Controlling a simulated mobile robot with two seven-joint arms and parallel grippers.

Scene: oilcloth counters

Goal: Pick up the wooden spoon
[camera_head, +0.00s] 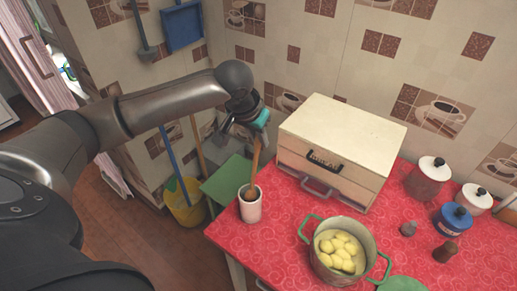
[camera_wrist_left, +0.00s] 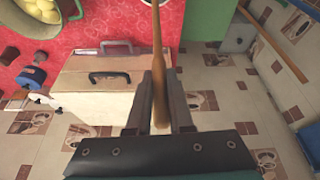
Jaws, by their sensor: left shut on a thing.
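The wooden spoon (camera_head: 256,156) stands nearly upright, its lower end at the mouth of a pale cup (camera_head: 250,210) near the left edge of the red counter. How deep that end reaches into the cup I cannot tell. My left gripper (camera_head: 259,128) is above the cup, shut on the upper part of the spoon. In the left wrist view the spoon (camera_wrist_left: 157,40) runs between the two fingers and away from them. My right gripper is in neither view.
A cream wooden bread box (camera_head: 343,142) stands just right of the spoon. A green-handled pot of potatoes (camera_head: 340,252) is at the front. Jars (camera_head: 428,178) stand at the right. A yellow bucket (camera_head: 187,208) is on the floor left of the counter.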

